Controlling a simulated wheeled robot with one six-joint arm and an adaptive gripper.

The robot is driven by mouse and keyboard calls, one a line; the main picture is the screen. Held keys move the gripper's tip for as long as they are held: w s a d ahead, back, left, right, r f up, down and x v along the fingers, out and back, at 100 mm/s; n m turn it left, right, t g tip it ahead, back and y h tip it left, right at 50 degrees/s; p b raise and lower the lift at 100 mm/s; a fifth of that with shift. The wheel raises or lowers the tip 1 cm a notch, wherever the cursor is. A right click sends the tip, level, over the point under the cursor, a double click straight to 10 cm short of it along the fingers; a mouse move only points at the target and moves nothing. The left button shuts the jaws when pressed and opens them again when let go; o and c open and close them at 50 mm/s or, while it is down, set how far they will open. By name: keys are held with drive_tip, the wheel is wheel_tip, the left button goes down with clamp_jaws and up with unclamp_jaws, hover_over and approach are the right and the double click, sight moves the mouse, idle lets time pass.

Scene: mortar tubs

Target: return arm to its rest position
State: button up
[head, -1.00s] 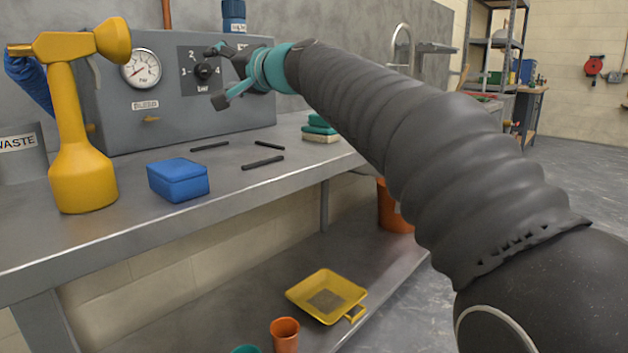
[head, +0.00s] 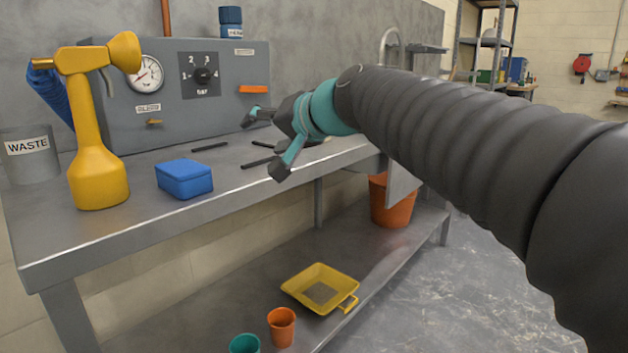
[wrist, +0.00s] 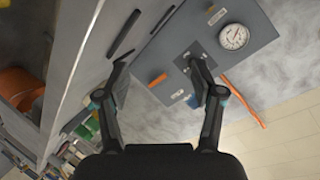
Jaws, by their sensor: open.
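My gripper (head: 265,143) is open and empty in the head view, held in the air in front of the grey control box (head: 215,118). Its dark fingers are spread apart and touch nothing that I can see. In the wrist view my gripper (wrist: 158,68) also shows spread fingers with nothing between them. The box's dark bar knob (head: 204,75) is clear of the fingers in the head view. My arm reaches in from the right.
On the bench stand a yellow sprayer-like tool (head: 97,150), a blue box (head: 184,179) and a waste bin (head: 30,155). Dark bars (head: 209,147) lie near the control box. A yellow tray (head: 320,288) and an orange bucket (head: 390,205) are on the lower shelf. Floor at right is open.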

drive_tip(key=s+d+f+g+h+p, duration=0.4)
drive_tip(key=s+d+f+h, duration=0.5)
drive_tip(key=s+d+f, duration=1.4)
drive_tip(key=s+f, duration=0.3)
drive_tip(key=shift+d+f+n+g+h, duration=0.2)
drive_tip(key=shift+d+n+g+h, duration=0.1)
drive_tip(key=shift+d, duration=0.05)
